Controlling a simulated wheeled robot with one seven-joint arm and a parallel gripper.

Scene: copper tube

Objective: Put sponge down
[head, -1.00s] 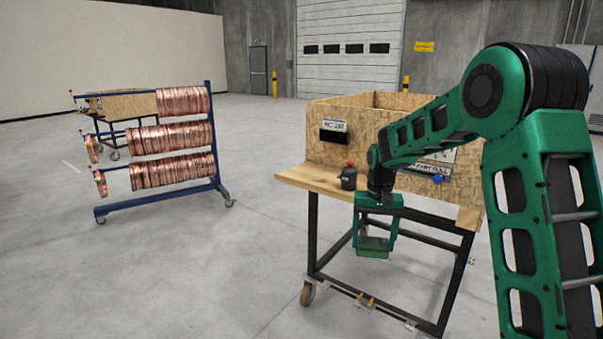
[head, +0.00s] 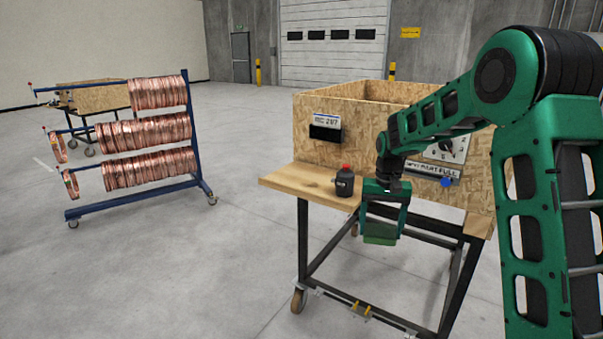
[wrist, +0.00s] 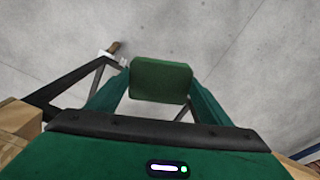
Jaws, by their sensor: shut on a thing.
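A green sponge (head: 380,232) is held between the fingers of my gripper (head: 381,228), which is shut on it. In the head view the sponge hangs in the air in front of the cart's wooden shelf (head: 300,183), at or below the shelf's level. In the wrist view the sponge (wrist: 160,80) spans the gap between the two green fingers (wrist: 160,88), with grey floor behind it. The shelf's right part is partly hidden behind my gripper and arm.
A dark bottle with a red cap (head: 344,181) stands on the shelf, just left of my gripper. A chipboard box (head: 310,150) rises behind the shelf. A blue rack with copper coils (head: 195,130) stands at the left. The shelf's left part is clear.

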